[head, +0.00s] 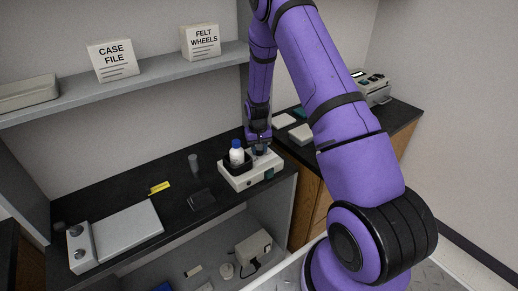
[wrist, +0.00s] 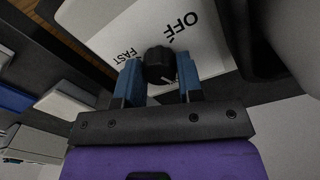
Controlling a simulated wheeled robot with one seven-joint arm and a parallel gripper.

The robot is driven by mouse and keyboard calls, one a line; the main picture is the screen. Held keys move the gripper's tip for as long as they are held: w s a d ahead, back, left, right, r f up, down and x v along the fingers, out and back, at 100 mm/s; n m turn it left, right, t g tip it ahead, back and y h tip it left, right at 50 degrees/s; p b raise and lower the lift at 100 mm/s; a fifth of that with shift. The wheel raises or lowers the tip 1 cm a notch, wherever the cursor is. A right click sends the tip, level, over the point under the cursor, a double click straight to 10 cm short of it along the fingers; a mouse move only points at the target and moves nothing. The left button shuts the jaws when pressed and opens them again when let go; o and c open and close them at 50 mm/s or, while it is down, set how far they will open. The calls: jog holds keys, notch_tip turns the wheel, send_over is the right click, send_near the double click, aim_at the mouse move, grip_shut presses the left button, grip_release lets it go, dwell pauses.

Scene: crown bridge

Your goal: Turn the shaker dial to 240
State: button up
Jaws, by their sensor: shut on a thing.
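The shaker (head: 255,173) is a white box on the black bench, with a dark tray holding a white bottle with a blue cap (head: 237,152). In the wrist view its white top (wrist: 190,25) carries the words OFF and FAST. The black dial (wrist: 159,64) shows there, with a light mark near its lower edge. My gripper (wrist: 160,72) has its blue fingers on either side of the dial and is shut on it. In the head view my gripper (head: 260,148) is over the right part of the shaker, and the dial is hidden. I see no 240 mark.
A grey cup (head: 193,164), a dark flat block (head: 201,199) and a yellow label (head: 159,187) are left of the shaker. A hotplate-like device (head: 125,230) is at far left. A shelf (head: 150,82) runs above the bench. White items lie right of the gripper.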

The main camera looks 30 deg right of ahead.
jog(key=shift+m, duration=1.2)
jog(key=o, duration=0.9)
jog(key=shift+r, duration=0.1)
notch_tip(320, 180, up, 11)
jog(key=shift+w+a+f, duration=0.15)
jog(key=shift+f, duration=0.05)
